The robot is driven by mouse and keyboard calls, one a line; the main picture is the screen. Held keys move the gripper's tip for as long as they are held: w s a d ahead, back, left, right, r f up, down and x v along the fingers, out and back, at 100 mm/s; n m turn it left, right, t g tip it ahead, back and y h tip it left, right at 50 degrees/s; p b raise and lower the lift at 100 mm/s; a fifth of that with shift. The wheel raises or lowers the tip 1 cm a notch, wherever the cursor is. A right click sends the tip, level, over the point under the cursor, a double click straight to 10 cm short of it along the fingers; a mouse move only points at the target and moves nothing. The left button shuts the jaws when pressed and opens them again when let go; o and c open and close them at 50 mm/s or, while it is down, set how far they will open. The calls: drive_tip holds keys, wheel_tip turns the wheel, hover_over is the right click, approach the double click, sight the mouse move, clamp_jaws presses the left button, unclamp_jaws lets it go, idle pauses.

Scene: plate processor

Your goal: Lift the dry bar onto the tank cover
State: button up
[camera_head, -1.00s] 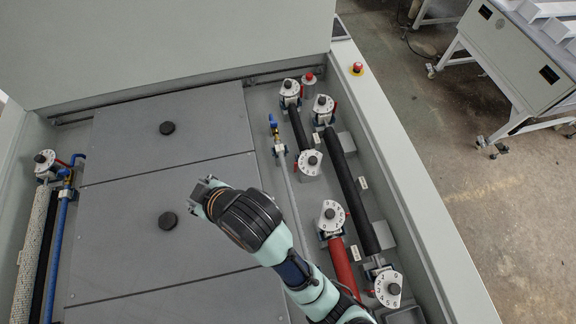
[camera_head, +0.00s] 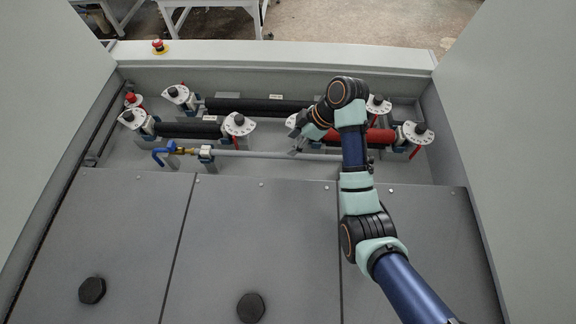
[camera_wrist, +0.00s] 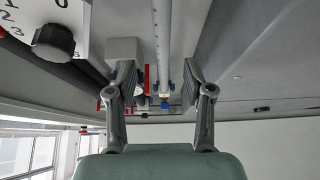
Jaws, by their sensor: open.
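The likely dry bar is a long thin light-grey bar (camera_head: 255,154) lying along the near side of the pipe rows, with a brass and blue valve at its left end. In the wrist view the bar (camera_wrist: 164,40) runs between the lines of my two fingers. My gripper (camera_head: 298,147) is low at the bar's right part; it also shows in the wrist view (camera_wrist: 160,78), open, with a finger on either side of the bar. I cannot tell whether the fingertips reach its depth. The grey tank cover (camera_head: 250,240) is flat panels with black knobs, nearer than the bar.
Black pipes (camera_head: 262,106) with white dial valves lie beyond the bar, and a red pipe (camera_head: 378,136) lies at right. A dial valve (camera_head: 239,124) stands close to the bar. Tall grey walls (camera_head: 478,100) flank the tank. The cover panels are clear except for knobs.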

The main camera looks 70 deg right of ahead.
sight(279, 154)
drive_tip(key=shift+w+d+f, duration=0.15)
drive_tip(key=shift+w+f, duration=0.05)
drive_tip(key=shift+w, duration=0.1)
drive_tip(key=shift+x, duration=1.05)
drive_tip(key=x, duration=0.2)
drive_tip(key=a+b+x, duration=0.1)
drive_tip(key=x, duration=0.1)
drive_tip(key=shift+w, duration=0.1)
drive_tip(key=shift+w+f, duration=0.25)
drive_tip(key=shift+f, duration=0.15)
drive_tip(key=shift+c, duration=0.2)
clamp_jaws()
